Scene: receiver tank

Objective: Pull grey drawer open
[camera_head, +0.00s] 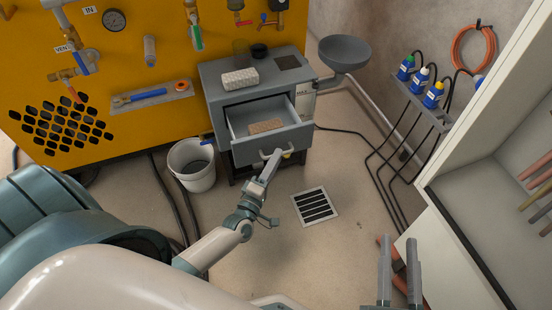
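The grey drawer (269,138) is pulled partway out of a small grey cabinet (219,87), and a brown block (265,126) lies inside it. My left gripper (273,158) is at the handle on the drawer's front. Its fingers look close to the handle, but I cannot tell whether they are shut on it. My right gripper (399,274) is at the bottom right, away from the drawer. Its two grey fingers stand apart with nothing between them.
A white bucket (193,166) stands left of the drawer. A floor grate (315,206) lies at front right. A grey bowl (344,53) sits on a pipe right of the cabinet. An open white cabinet (462,262) is at far right. Black cables cross the floor.

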